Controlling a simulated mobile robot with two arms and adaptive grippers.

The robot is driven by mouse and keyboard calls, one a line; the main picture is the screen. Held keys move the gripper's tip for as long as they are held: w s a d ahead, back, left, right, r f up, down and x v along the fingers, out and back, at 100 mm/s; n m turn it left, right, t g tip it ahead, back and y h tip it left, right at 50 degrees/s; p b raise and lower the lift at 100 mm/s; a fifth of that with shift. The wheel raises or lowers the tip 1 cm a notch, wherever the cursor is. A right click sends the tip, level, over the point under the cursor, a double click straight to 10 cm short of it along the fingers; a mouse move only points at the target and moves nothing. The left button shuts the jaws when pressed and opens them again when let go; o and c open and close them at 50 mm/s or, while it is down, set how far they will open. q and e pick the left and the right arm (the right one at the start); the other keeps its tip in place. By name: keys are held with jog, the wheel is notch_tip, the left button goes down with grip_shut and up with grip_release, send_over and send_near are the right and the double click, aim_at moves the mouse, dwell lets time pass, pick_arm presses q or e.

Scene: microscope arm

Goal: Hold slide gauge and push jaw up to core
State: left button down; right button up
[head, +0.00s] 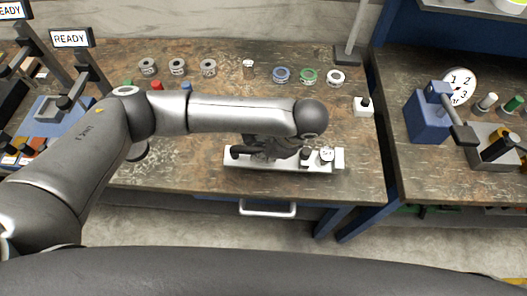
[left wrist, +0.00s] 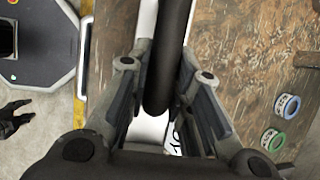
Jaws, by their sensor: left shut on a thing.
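The slide gauge (head: 338,160) lies on the near part of the wooden bench, with a long pale base, a black end at its left, a dark upright piece (head: 305,158) and a small round white dial (head: 327,154). My left gripper (head: 268,157) is over the left half of the gauge. In the left wrist view its fingers (left wrist: 163,80) are on both sides of a thick black bar of the gauge (left wrist: 168,55), shut on it. The jaw and any core in it are hidden or too small to tell. A dark form (left wrist: 14,118) at the left edge may be my right gripper.
Several grey spools (head: 178,66) and ring-shaped pieces (head: 308,76) stand at the back of the bench. A small white block with a black knob (head: 363,106) is at the right. A second bench with a blue device (head: 428,118) stands further right. The bench's front edge is close.

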pick_arm(q)
jog(key=shift+w+f+b, duration=0.75)
jog(key=shift+w+f, duration=0.15)
jog(key=shift+w, duration=0.2)
jog(key=shift+w+f+b, duration=0.75)
jog(key=shift+w+f, duration=0.15)
jog(key=shift+w, duration=0.2)
jog(key=shift+f, duration=0.1)
jog(key=shift+s+a+f, duration=0.15)
dwell(0.4)
jog(key=c, duration=1.2)
grip_release()
jog(key=shift+c, duration=0.2)
